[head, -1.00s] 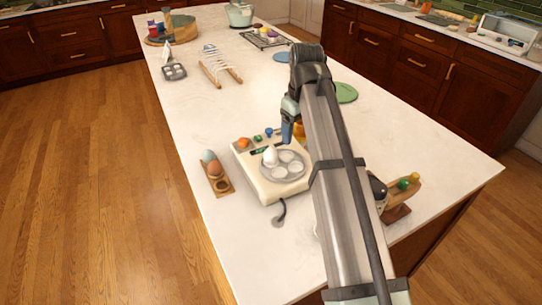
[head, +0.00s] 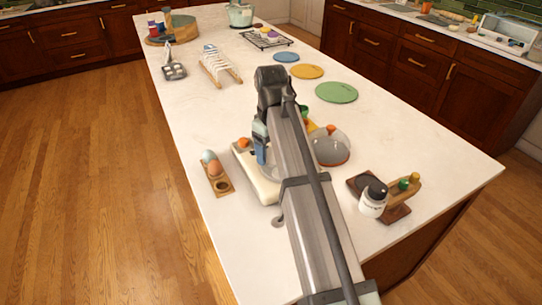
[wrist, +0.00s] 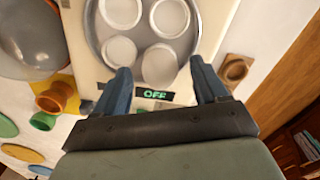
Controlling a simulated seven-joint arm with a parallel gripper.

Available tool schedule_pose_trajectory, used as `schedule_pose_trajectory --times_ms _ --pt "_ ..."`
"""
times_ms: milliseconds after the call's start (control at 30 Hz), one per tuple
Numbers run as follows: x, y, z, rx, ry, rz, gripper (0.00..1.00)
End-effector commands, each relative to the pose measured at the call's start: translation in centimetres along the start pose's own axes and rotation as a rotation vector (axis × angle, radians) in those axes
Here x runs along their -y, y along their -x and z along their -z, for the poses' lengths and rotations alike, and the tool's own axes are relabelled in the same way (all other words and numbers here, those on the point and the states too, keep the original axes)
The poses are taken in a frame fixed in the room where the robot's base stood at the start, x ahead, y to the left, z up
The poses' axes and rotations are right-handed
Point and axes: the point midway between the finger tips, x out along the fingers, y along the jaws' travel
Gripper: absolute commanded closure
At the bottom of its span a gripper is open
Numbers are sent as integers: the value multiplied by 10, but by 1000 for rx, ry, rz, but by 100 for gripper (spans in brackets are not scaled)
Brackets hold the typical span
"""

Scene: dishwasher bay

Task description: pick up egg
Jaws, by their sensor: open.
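The egg cooker (head: 262,189) is a cream box with a round metal tray, largely hidden by my arm in the head view. In the wrist view its round tray (wrist: 93,42) holds several white round shapes. The nearest white shape (wrist: 158,66), close to the "OFF" display, seems to be the white egg, but I cannot be certain. My gripper (wrist: 160,82) is open, its blue fingers spread on either side below that shape, with nothing held. In the head view my gripper (head: 261,155) is over the cooker's left part. A pale blue egg (head: 208,156) and a brown egg (head: 214,169) stand in a wooden holder (head: 227,191).
A glass-domed lid (head: 330,146) and a white jar (head: 373,201) are right of my arm. Green (head: 337,92), orange (head: 307,72) and blue (head: 286,57) discs lie farther back. A wooden rack (head: 220,68) stands at the back left. The counter's front left is clear.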

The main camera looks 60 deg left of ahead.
Motion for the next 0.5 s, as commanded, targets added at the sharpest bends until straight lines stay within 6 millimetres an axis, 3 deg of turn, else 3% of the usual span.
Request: schedule_pose_trajectory --times_ms 100,333,500 --pt "0 -11 0 0 0 0 28" --pt "0 -12 0 0 0 0 28" --pt "0 -12 0 0 0 0 43"
